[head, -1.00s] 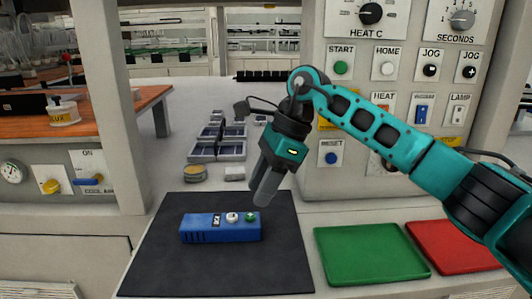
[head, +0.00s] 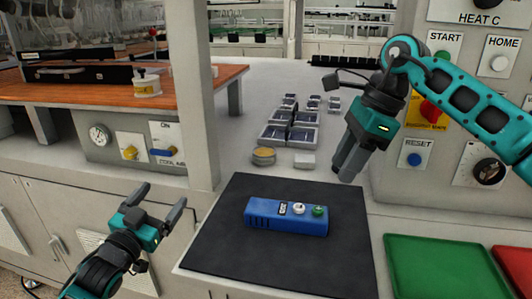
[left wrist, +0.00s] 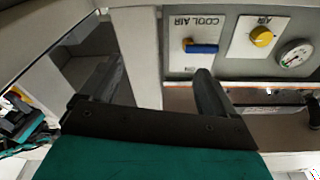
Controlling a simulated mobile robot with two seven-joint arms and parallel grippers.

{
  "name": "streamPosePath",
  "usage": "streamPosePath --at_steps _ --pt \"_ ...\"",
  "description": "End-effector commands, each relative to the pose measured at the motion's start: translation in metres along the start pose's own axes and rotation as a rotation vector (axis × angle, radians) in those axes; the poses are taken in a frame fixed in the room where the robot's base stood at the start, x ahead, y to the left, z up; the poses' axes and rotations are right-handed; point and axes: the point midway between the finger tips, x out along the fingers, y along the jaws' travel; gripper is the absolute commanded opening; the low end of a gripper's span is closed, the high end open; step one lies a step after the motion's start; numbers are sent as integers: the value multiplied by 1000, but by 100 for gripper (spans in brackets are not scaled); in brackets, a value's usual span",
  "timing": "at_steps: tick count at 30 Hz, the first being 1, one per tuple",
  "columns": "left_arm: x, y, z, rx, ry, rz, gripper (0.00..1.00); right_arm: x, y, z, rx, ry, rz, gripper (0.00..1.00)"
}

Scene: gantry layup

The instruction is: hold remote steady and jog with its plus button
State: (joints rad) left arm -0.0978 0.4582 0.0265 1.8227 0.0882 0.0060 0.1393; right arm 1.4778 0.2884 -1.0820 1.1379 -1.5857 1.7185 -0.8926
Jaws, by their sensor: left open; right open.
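A blue remote (head: 270,219) lies flat on a black mat (head: 230,262) on the bench. Button markings are too small to read. My left gripper (head: 160,207) is open and empty, left of the mat and apart from the remote. Its fingers (left wrist: 205,95) also show in the left wrist view, with nothing between them. My right gripper (head: 346,170) points down above the mat's back right, behind and right of the remote; I see nothing in it.
A grey post (head: 196,110) stands behind the left gripper. Solar-cell-like panels (head: 288,135), a round tin (head: 263,156) and a small white block (head: 304,160) lie behind the mat. A green tray (head: 430,265) and a red tray (head: 515,262) lie right. A control panel (head: 455,195) rises behind them.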

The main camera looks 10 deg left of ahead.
Motion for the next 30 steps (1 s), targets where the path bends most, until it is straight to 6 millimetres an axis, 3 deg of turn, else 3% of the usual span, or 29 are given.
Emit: streamPosePath --at_steps 1,6,12,21,30 --pt "17 -1 -25 -7 82 12 89 0 0 0 0 0 0 43" --pt "56 15 -100 -51 337 111 89 0 0 0 0 0 0 43" --pt "81 47 -184 -74 588 311 89 0 0 0 0 0 0 43" --pt "85 100 -286 -23 815 722 89 0 0 0 0 0 0 43" --pt "71 139 -343 144 776 1170 89 0 0 0 0 0 0 43"
